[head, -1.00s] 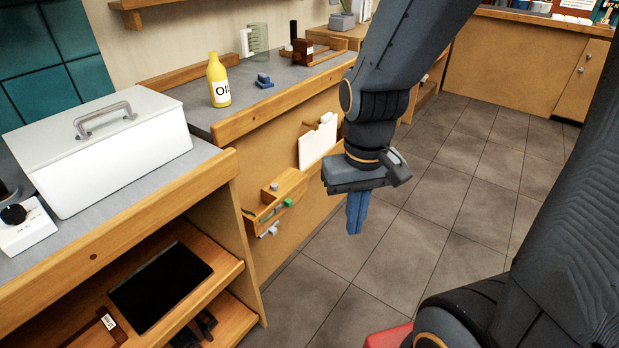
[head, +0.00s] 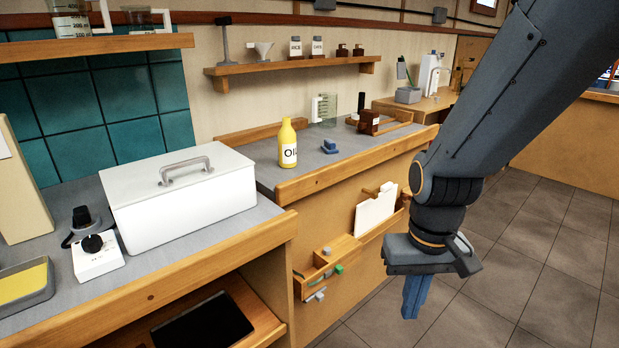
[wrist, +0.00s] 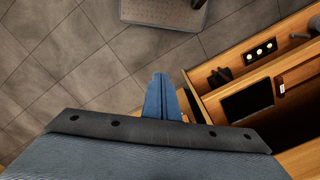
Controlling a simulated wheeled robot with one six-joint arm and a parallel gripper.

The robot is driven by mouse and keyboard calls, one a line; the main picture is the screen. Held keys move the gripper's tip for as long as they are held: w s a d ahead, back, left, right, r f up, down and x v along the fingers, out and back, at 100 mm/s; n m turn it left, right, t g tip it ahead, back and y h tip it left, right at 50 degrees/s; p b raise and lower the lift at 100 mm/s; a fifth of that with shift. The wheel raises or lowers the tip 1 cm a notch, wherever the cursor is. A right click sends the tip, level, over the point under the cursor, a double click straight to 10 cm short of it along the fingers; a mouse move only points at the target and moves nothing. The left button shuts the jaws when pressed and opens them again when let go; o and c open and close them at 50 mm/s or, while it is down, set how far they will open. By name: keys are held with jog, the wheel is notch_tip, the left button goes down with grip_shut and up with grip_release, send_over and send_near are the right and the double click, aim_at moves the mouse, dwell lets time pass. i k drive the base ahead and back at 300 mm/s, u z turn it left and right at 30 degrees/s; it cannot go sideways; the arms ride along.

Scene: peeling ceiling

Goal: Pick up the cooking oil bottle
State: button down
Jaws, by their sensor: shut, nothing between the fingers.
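The cooking oil bottle (head: 288,146) is yellow with a white "OIL" label. It stands upright on the grey counter (head: 262,172), right of the white lidded box, in the head view. My gripper (head: 415,298) hangs pointing down in front of the counter, over the floor, to the right of the bottle and apart from it. Its blue fingers are together with nothing between them. In the wrist view my gripper (wrist: 160,92) shows its fingers closed above the floor. The bottle is not in the wrist view.
A white box with a handle (head: 180,205) stands left of the bottle. A small blue object (head: 330,146) and a clear measuring jug (head: 324,110) are near the bottle. A wall shelf (head: 290,66) is above. A wooden rack (head: 330,258) juts from the counter front.

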aim_at(286, 137)
jog(key=z, duration=1.05)
jog(key=i, duration=2.15)
jog(key=u, duration=2.05)
